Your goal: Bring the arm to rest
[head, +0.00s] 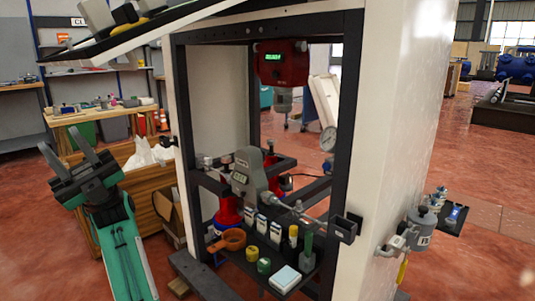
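My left gripper (62,142) is at the left of the head view, at the end of my green and dark grey arm. Its two dark fingers stand apart and point up, with nothing between them. It is outside the dispenser frame (181,150), to the left of it and apart from it. My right gripper is not in view.
Inside the frame, a red unit with a green display (283,65) hangs at the top. A grey metered valve (247,175) sits above a shelf of small bottles and an orange ring (232,240). A wooden crate (150,195) stands behind my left arm. Red floor (475,180) is open at right.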

